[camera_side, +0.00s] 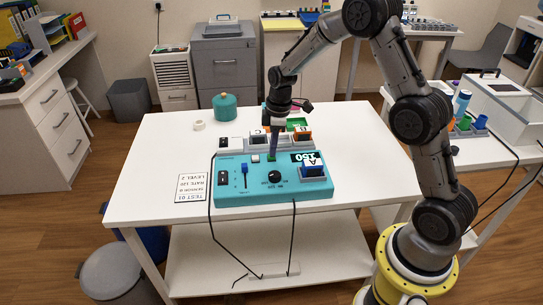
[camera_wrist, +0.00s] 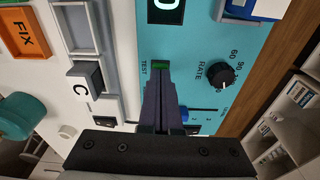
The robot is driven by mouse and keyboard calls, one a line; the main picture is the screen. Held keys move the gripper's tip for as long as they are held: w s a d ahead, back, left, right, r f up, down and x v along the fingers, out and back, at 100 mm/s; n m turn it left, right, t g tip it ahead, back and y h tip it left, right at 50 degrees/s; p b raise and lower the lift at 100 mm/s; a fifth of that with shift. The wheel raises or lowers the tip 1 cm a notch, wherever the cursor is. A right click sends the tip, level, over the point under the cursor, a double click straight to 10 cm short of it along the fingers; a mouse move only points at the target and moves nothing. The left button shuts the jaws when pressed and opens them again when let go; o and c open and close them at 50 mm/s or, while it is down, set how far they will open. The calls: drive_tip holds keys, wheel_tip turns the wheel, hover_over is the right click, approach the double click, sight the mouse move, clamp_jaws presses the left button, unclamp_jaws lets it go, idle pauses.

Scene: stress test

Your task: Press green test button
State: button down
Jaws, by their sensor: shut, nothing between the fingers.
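The teal test device (camera_side: 232,197) lies on the white table. Its green test button (camera_wrist: 161,66) shows in the wrist view beside the word TEST, just past my fingertips and partly covered by them. In the wrist view my gripper (camera_wrist: 159,76) overlaps the near part of the button. I cannot tell whether the tips touch it.
A printed card (camera_side: 192,187) lies left. The table's left side is mostly clear.

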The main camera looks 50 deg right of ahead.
drive_tip(key=shift+f, duration=0.45)
drive_tip(key=shift+s+d+r, duration=0.3)
drive_tip(key=shift+s+d, duration=0.25)
drive_tip(key=shift+s+d+r, duration=0.25)
drive_tip(key=shift+s+d, duration=0.25)
drive_tip(key=shift+s, duration=0.05)
wheel_tip(320, 180, up, 14)
drive_tip(key=s, duration=0.1)
drive_tip(key=shift+d+f, duration=0.15)
drive_tip(key=shift+d, duration=0.3)
